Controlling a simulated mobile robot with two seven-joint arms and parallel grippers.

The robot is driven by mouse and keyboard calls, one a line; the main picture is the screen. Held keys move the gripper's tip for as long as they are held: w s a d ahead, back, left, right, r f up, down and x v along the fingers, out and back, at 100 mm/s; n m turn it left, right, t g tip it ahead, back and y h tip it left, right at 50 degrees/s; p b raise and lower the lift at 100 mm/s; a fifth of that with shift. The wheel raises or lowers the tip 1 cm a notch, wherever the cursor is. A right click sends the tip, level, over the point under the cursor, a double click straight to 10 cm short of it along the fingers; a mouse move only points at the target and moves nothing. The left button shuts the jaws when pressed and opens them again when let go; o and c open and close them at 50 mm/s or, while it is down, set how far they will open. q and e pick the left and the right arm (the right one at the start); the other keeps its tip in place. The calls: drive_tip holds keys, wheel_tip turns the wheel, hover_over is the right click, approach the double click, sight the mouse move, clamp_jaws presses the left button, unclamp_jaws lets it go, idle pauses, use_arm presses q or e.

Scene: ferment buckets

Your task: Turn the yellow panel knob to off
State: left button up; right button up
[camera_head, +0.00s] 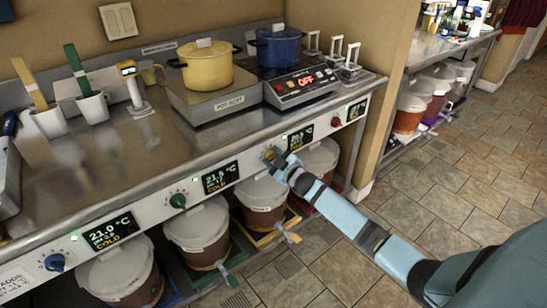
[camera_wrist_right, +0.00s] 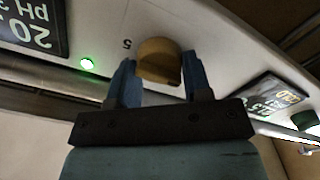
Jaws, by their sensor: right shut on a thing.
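The yellow knob (camera_wrist_right: 158,62) sits on the sloped white front panel in the right wrist view, with a small dark mark "5" beside it. My right gripper (camera_wrist_right: 157,82) has its two blue fingers on either side of the knob and is shut on it. In the head view my right gripper (camera_head: 276,157) reaches the panel between two displays and mostly hides the knob. The knob's pointer and its scale marks cannot be read clearly. My left gripper is in neither view.
A blue knob (camera_head: 54,262), a green knob (camera_head: 178,200) and a red knob (camera_head: 336,122) lie along the same panel, between dark displays. Lidded buckets (camera_head: 197,228) stand below. A yellow pot (camera_head: 206,66) and a blue pot (camera_head: 277,47) stand on the counter.

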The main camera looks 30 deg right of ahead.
idle(0.4)
drive_tip(key=o, duration=0.9)
use_arm(q)
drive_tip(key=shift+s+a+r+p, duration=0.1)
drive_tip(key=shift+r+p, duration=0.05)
drive_tip(key=shift+p, duration=0.75)
use_arm(e)
drive_tip(key=s, duration=0.9)
drive_tip(key=s+d, duration=0.1)
drive_tip(key=s, duration=0.3)
drive_tip(key=shift+s, duration=0.4)
